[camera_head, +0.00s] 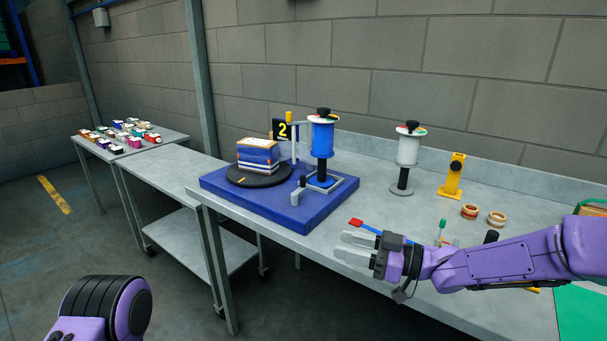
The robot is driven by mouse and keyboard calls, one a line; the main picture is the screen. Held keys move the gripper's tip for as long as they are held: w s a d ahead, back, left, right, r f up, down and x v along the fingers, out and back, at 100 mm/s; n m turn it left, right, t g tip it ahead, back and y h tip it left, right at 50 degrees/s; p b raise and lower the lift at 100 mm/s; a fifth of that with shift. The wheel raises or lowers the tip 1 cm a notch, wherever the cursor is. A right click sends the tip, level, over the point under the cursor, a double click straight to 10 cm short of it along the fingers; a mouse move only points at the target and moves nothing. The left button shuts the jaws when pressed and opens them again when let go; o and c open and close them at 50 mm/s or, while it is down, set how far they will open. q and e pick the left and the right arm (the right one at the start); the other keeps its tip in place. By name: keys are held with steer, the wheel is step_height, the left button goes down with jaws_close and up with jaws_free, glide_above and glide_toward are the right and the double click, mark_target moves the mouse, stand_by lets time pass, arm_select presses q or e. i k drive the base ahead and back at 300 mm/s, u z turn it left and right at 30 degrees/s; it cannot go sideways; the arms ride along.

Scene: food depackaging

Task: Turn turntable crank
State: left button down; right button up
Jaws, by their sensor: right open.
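The turntable is a black disc (237,175) on a thick blue base (240,204) on the grey table. A stack of blue and white packages (258,155) sits on the disc. A small grey crank-like part (295,197) with a dark knob stands at the base's front right, beside a blue wrapped roll (322,137) on a black post. My right gripper (345,246) is open and empty over the table's front edge, to the right of and nearer than the blue base, apart from the crank. My left gripper is out of view.
A white roll (409,149) on a stand, a yellow holder (453,176) and two tape rolls (469,211) stand at right. A red-tipped blue tool (357,223) lies behind my right gripper. A side table (165,145) with small packages stands far left.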

mark_target(295, 195)
steer(key=i, duration=0.9)
